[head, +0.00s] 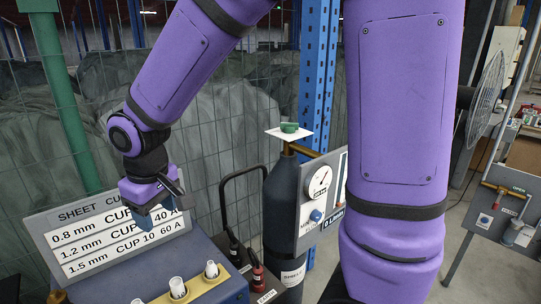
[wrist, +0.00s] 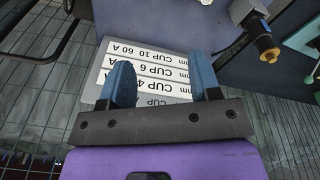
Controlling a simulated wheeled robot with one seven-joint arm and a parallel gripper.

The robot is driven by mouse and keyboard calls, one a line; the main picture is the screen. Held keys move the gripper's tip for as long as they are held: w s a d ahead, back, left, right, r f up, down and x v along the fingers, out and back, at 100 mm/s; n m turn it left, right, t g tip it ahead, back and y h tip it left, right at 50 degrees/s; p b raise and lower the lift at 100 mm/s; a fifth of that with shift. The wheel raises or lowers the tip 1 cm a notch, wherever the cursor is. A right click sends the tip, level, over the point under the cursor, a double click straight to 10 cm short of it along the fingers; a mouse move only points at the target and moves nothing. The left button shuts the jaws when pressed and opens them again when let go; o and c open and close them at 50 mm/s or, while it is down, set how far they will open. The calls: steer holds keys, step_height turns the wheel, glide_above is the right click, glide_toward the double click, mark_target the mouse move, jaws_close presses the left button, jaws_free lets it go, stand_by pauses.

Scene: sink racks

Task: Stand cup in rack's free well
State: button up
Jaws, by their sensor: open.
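My gripper (head: 156,217) is open and empty, in front of the sheet-and-cup chart (head: 112,235) at the left of the head view. In the wrist view my gripper (wrist: 163,80) shows two blue fingers spread apart, with the chart (wrist: 150,58) upside down behind them. White cups stand on a yellow strip at the bottom of the head view: one cup (head: 211,269) to the right and another cup (head: 178,287) left of it. The yellow rack strip (head: 196,288) is cut off by the frame's lower edge. I cannot make out a free well.
A dark gas cylinder (head: 284,205) stands right of the blue-grey cabinet (head: 208,256), beside a gauge panel (head: 318,190). A wire fence (head: 225,110) runs behind. In the wrist view a dark fitting with a brass tip (wrist: 268,48) sits at upper right.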

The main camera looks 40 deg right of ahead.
steer(key=s+d+r+m+t, duration=0.3)
steer(key=s+d+r+m, duration=0.2)
steer(key=s+d+r, duration=0.8)
steer(key=shift+s+d+t, duration=0.3)
steer(key=shift+s+d, duration=0.85)
steer(key=shift+s, duration=1)
steer(key=shift+r, duration=0.1)
